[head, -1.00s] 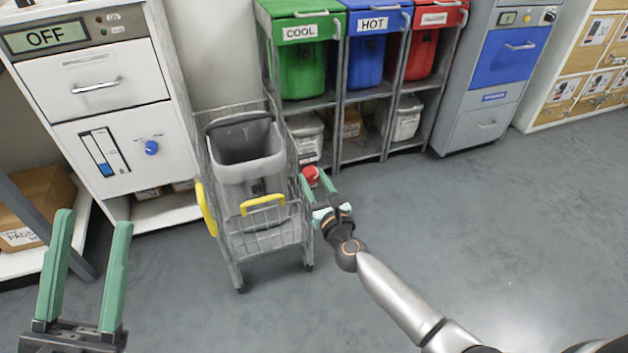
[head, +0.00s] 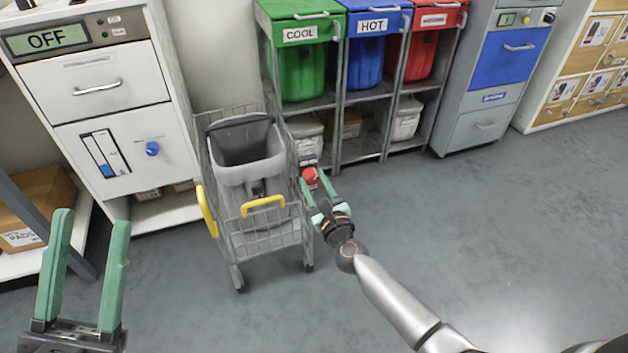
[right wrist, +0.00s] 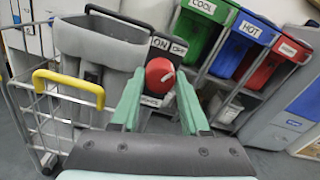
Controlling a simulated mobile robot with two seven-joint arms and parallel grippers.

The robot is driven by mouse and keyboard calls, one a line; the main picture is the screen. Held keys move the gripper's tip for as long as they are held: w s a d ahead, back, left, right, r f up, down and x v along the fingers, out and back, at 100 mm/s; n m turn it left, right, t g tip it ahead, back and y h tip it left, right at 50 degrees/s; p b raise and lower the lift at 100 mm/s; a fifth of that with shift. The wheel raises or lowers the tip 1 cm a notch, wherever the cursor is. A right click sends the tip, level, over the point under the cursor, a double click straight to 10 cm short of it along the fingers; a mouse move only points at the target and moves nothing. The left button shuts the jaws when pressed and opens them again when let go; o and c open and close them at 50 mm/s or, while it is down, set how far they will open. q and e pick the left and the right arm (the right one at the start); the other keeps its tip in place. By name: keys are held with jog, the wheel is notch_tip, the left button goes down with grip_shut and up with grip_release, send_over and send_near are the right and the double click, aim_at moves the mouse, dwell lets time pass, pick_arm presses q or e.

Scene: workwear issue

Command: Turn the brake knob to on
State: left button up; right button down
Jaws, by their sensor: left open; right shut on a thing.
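The red brake knob (head: 310,176) is on the right side of the wire cart (head: 262,240). In the right wrist view the knob (right wrist: 159,74) is in front of a dark plate with ON at its left and OFF at its right. A pale mark shows on the knob's face, but I cannot tell for sure which label it points to. My right gripper (head: 313,180) is shut on the knob, one green finger on each side. My left gripper (head: 92,215) is open and empty at the lower left, away from the cart.
The cart holds a grey bin (head: 245,150) and has yellow handles (head: 263,205). Behind stand green COOL (head: 302,65), blue HOT (head: 370,50) and red bins (head: 425,45) on a rack. A white cabinet (head: 95,75) reading OFF is at left. The floor at right is clear.

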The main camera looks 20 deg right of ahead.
jog(key=n, duration=0.3)
jog(key=shift+n+p, duration=0.3)
jog(key=shift+p, duration=0.1)
jog(key=n+p, duration=0.1)
jog(key=n, duration=0.2)
jog(key=shift+n, duration=0.4)
jog(key=n+p, duration=0.1)
jog(key=n, duration=0.3)
jog(key=shift+r, duration=0.1)
pick_arm(q)
jog(key=shift+m, duration=0.5)
jog(key=shift+a+r+p, duration=0.2)
jog(key=shift+r+p, duration=0.3)
jog(key=shift+r, duration=1.6)
pick_arm(e)
jog(key=shift+d+n, duration=0.1)
jog(key=shift+n, duration=1.7)
pick_arm(q)
jog(key=shift+s, duration=0.1)
pick_arm(e)
jog(key=shift+c, duration=2)
grip_release()
jog(key=shift+s, duration=0.15)
